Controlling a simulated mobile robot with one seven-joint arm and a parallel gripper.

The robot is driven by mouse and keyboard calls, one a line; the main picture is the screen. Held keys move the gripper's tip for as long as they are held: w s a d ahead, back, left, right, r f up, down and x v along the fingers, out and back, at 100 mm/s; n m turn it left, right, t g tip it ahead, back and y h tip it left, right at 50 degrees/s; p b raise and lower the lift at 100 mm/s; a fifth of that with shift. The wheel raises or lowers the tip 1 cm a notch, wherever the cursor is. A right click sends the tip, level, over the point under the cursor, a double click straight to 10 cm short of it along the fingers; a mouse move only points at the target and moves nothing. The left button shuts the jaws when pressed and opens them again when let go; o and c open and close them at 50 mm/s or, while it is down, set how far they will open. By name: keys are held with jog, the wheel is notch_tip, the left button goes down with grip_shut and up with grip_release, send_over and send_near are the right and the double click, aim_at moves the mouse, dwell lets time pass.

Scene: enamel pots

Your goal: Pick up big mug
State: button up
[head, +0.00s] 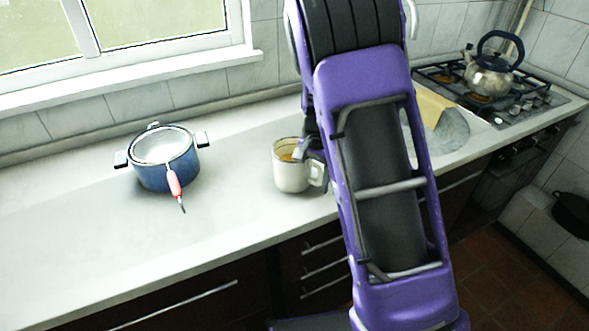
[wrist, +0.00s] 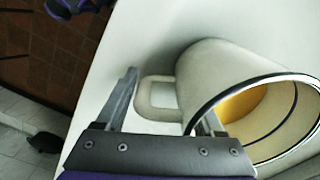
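The big mug (head: 289,178) is a white enamel mug with a dark rim, upright on the counter, with something orange-yellow inside. Its handle (head: 316,174) points right, towards my arm. My gripper (head: 308,150) is at the mug's rim on the handle side, partly hidden behind my arm. In the wrist view the mug (wrist: 203,72) is large at the right, and its handle (wrist: 155,95) lies between the two fingers. My gripper (wrist: 168,95) is open there. One finger is outside the handle; the other overlaps the rim, and I cannot tell if it touches.
A blue pot (head: 167,172) with a red-handled utensil (head: 174,184) stands left on the counter (head: 110,238). A kettle (head: 489,76) is on the gas stove (head: 530,107) at the right. A yellowish board (head: 429,103) lies behind my arm. The counter's left front is clear.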

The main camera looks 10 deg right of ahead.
grip_shut()
jog(key=shift+r, duration=0.25)
dwell(0.3)
